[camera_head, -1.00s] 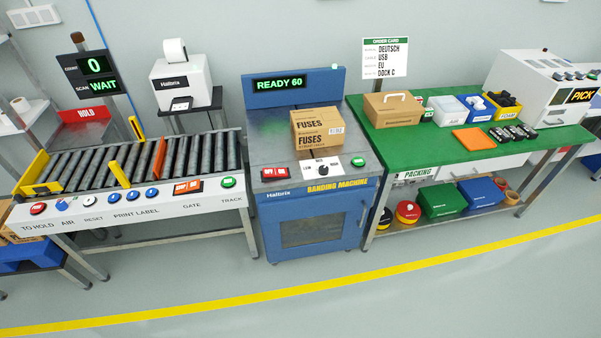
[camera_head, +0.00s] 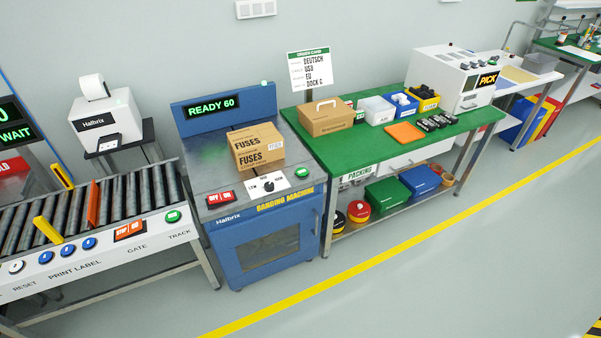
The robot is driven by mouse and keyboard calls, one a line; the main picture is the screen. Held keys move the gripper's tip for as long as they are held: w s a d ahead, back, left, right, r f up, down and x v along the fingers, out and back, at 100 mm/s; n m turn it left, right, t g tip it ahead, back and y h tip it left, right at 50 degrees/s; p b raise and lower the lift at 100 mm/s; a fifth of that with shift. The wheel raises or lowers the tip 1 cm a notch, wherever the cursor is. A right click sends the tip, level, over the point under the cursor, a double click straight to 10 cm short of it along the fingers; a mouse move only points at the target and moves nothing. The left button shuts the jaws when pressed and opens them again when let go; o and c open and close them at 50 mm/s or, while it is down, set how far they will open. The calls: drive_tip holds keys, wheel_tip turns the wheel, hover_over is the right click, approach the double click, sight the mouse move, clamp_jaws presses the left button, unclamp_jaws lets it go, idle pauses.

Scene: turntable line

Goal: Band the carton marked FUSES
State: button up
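The carton marked FUSES (camera_head: 257,150) is a brown box sitting upright on the steel top of the blue banding machine (camera_head: 262,240). I see no band around it. The machine's display (camera_head: 213,108) reads READY 60. On its front edge are a red switch (camera_head: 220,197), a black knob (camera_head: 268,186) on a white dial plate and a green button (camera_head: 302,172). The knob's exact setting is too small to tell. My gripper is not in view.
A roller conveyor (camera_head: 108,208) with buttons stands left of the machine, with a label printer (camera_head: 105,122) behind it. A green packing table (camera_head: 370,145) stands to the right, holding a handled carton (camera_head: 326,118) and bins. The floor (camera_head: 450,270) in front is clear.

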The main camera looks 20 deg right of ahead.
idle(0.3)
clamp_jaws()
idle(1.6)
